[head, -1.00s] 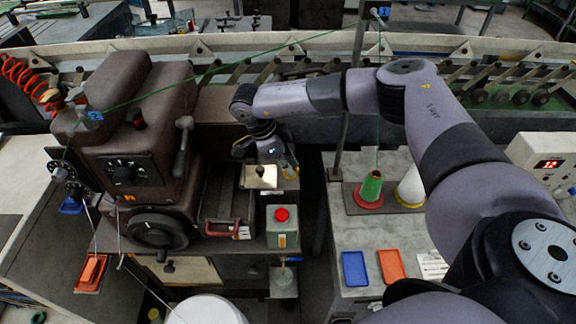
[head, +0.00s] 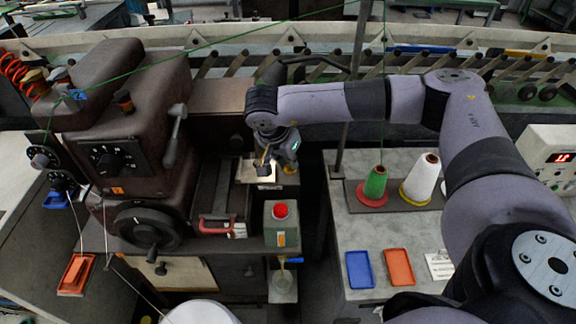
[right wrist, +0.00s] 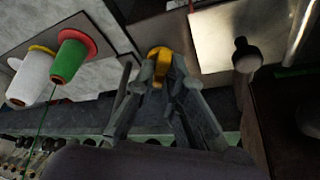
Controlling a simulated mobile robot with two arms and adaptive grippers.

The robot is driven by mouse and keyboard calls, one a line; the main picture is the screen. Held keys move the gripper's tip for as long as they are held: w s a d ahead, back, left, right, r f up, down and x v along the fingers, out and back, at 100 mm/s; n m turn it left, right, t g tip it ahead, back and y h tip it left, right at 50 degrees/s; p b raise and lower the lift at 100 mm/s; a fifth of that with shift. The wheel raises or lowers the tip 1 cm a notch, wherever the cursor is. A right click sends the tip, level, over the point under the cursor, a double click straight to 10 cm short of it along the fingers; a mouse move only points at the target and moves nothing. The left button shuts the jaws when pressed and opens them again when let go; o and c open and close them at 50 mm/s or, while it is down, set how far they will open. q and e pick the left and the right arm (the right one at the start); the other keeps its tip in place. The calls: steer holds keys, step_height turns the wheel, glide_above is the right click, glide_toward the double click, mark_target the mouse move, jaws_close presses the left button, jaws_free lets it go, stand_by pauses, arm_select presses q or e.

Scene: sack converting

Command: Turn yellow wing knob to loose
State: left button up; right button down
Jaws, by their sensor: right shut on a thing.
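The yellow wing knob (right wrist: 160,58) shows at the upper middle of the right wrist view, between the fingertips of my right gripper (right wrist: 162,74). The gripper is shut on it. In the head view my right gripper (head: 267,164) points down beside the brown machine, over the right part of a pale metal plate. There the arm and fingers hide most of the knob, and its turned angle cannot be told. My left gripper is not in view.
The pale plate (right wrist: 218,30) with a dark round-topped knob (right wrist: 246,56) is close beside the gripper. A box with a red button (head: 281,212) stands in front. Green (head: 375,184) and white (head: 420,178) thread cones stand to the right. A brown machine (head: 120,150) fills the left.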

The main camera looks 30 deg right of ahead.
steer(key=n+b, duration=0.2)
steer(key=n, duration=0.1)
steer(key=f+n+t+y+b, duration=0.1)
steer(key=shift+s+d, duration=0.1)
steer(key=shift+s, duration=0.25)
steer(key=shift+r+n+t+y+b, duration=0.15)
steer(key=shift+n+t+y+b, duration=0.2)
steer(key=shift+n+b, duration=0.95)
steer(key=shift+n, duration=0.3)
steer(key=c, duration=1.7)
jaws_free()
steer(key=shift+o, duration=0.2)
steer(key=shift+w+r, duration=0.1)
steer(key=shift+r, duration=0.1)
